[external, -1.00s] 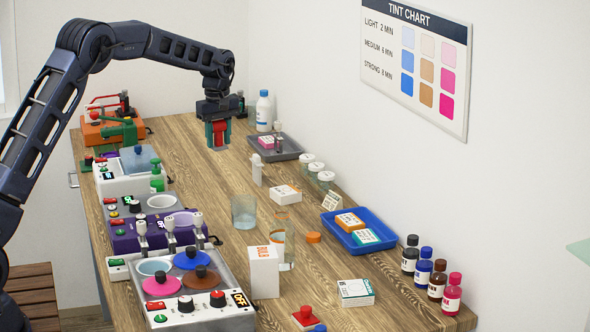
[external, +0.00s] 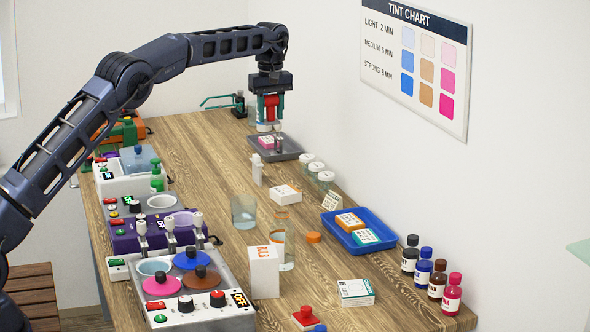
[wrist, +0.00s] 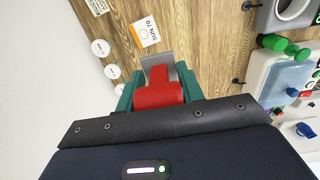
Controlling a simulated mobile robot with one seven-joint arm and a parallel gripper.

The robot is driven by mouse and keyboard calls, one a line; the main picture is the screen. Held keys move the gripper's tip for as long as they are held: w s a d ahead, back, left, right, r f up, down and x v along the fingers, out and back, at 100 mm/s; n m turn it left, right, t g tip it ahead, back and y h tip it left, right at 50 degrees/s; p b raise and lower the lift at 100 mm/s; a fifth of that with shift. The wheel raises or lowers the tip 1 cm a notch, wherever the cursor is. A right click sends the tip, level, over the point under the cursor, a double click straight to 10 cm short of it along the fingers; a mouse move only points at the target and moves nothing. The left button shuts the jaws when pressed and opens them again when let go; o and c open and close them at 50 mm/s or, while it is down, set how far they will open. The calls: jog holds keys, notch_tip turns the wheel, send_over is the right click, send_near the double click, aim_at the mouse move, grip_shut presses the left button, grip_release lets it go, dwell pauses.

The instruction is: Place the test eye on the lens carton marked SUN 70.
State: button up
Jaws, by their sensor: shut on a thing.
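My gripper (external: 269,112) has teal fingers shut on a red, rounded thing, which I take for the test eye (wrist: 160,94). The lens carton marked SUN 70 (wrist: 144,36), white with an orange patch, lies on the table, apart from my gripper. In the external view this carton (external: 284,195) is right of the small white bottle, its top bare.
The grey tray (external: 291,155) holds a pink-topped carton and a small device. Several white-lidded jars (external: 316,168) stand along the wall. A blue tray (external: 345,236) with two cartons and a clear beaker (external: 244,211) are nearer. Machines line the left edge.

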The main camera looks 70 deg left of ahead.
aim_at(276, 191)
jog(key=shift+w+d, duration=0.25)
jog(key=shift+w, duration=0.15)
jog(key=shift+w+d+f, duration=0.1)
notch_tip(276, 191, down, 20)
jog(key=shift+r, duration=0.2)
jog(key=o, duration=1.1)
jog(key=shift+f, duration=0.15)
jog(key=shift+c, duration=0.2)
